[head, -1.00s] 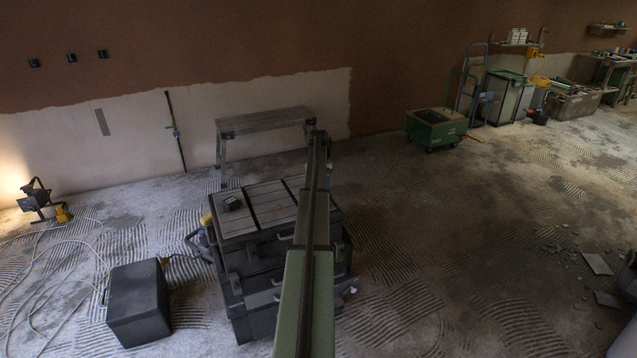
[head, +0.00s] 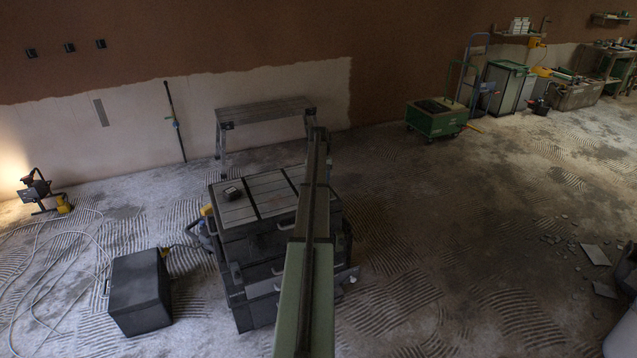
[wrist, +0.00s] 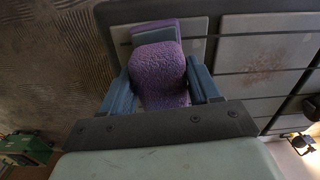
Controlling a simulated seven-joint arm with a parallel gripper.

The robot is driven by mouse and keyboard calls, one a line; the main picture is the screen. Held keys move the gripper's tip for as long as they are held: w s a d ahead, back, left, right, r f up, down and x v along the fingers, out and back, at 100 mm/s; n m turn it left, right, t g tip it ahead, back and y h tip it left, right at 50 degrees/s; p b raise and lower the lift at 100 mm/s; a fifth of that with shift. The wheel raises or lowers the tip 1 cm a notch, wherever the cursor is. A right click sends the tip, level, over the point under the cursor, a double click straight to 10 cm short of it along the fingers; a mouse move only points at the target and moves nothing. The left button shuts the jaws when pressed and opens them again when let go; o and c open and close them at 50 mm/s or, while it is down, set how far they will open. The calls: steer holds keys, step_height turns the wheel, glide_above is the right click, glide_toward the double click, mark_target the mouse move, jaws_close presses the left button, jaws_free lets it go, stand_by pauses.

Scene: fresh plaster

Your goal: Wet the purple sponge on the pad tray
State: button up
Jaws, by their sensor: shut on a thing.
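In the wrist view the purple sponge (wrist: 161,75) is fuzzy and rounded, and sits between the two blue fingers of my gripper (wrist: 161,88). The gripper is shut on it. Just beyond the sponge is a shallow tray with a purple rim (wrist: 142,27) and a blue-grey inside, which looks like the pad tray. The sponge covers most of it from view. I cannot tell whether the sponge touches the tray. In the head view my arm hides the gripper, sponge and tray.
A dark tool chest (head: 262,205) with a slatted top lies under my arm. A black case (head: 140,290) and cables lie on the floor at left. A trestle bench (head: 262,113) stands behind. Open floor lies to the right.

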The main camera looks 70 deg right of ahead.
steer(key=shift+f, duration=0.55)
stand_by(1.1)
steer(key=shift+r, duration=0.1)
steer(key=shift+r, duration=3.45)
